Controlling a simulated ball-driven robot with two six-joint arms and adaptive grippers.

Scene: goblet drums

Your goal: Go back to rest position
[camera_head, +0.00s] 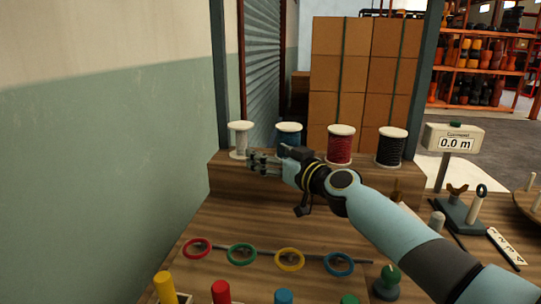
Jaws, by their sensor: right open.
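My right arm (390,225) comes in from the lower right and reaches across the wooden workbench (225,225). My right gripper (254,162) points left, with its fingers apart and nothing visible between them. It is in front of the raised back shelf of the bench, close to the white spool (240,140) and the blue spool (288,132). I cannot tell whether it touches either. The gripper and wrist cover the lower part of the blue spool. My left gripper is not in view.
A red spool (340,146) and a black spool (391,147) stand right of the wrist. Red, green, yellow and blue rings (338,264) lie along a rod, with coloured pegs in front. A display sign (454,138) stands right; a wall (110,150) rises left.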

